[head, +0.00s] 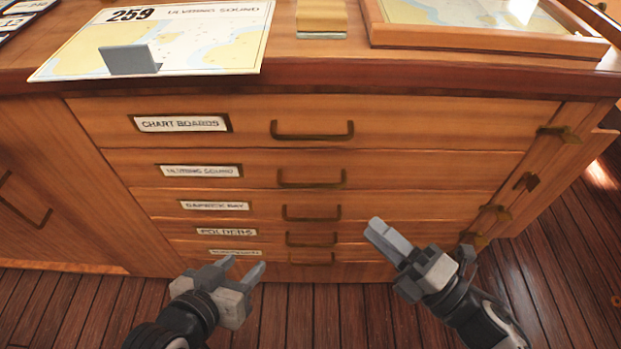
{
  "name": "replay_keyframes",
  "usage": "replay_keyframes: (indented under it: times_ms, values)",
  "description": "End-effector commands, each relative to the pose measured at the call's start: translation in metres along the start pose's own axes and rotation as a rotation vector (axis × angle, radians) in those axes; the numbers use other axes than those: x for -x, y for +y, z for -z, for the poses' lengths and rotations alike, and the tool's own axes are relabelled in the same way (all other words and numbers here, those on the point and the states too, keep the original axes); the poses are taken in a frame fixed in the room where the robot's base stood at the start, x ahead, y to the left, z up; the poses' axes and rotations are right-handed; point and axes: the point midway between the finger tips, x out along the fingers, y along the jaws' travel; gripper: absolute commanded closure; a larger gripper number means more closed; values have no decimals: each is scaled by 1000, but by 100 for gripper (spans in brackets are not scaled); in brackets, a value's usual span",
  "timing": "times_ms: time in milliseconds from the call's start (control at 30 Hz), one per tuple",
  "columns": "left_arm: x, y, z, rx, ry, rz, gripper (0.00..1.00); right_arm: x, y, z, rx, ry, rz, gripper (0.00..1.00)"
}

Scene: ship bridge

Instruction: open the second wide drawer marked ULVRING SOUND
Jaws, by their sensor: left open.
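The drawer marked ULVRING SOUND (258,172) is the second from the top in the wooden chest and looks shut, flush with its neighbours. Its label (200,171) is on the left and its brass bar handle (312,179) is near the middle. My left gripper (243,268) is open and empty, low in front of the chest, below and left of that handle. My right gripper (384,238) is below and right of the handle, apart from it. Its jaws are seen at an angle, so their opening is unclear.
The CHART BOARDS drawer (400,125) is above, and several shut drawers, one marked FOLDERS (228,232), are below. Brass latch pieces (558,133) line the right side. A chart numbered 259 (210,50) and a wooden frame (480,38) lie on top. Plank floor (300,315) shows in front.

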Motion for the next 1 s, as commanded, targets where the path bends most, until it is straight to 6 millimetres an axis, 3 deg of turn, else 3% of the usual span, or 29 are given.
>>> replay_keyframes:
  times_ms: [33, 233, 467, 1000]
  values:
    - [-9, -1, -11, -2, -4, -5, 55, 2, -15, 2, -1, -1, 0, 68]
    - [-24, -1, -29, -6, -22, -21, 55, 5, -37, 5, -2, -2, 0, 68]
    - [-25, 0, -30, -7, -28, -27, 55, -8, -39, 5, -2, -2, -3, 68]
    - [-22, 0, -27, -8, -20, -22, 55, -119, -39, 4, -2, -2, -3, 68]
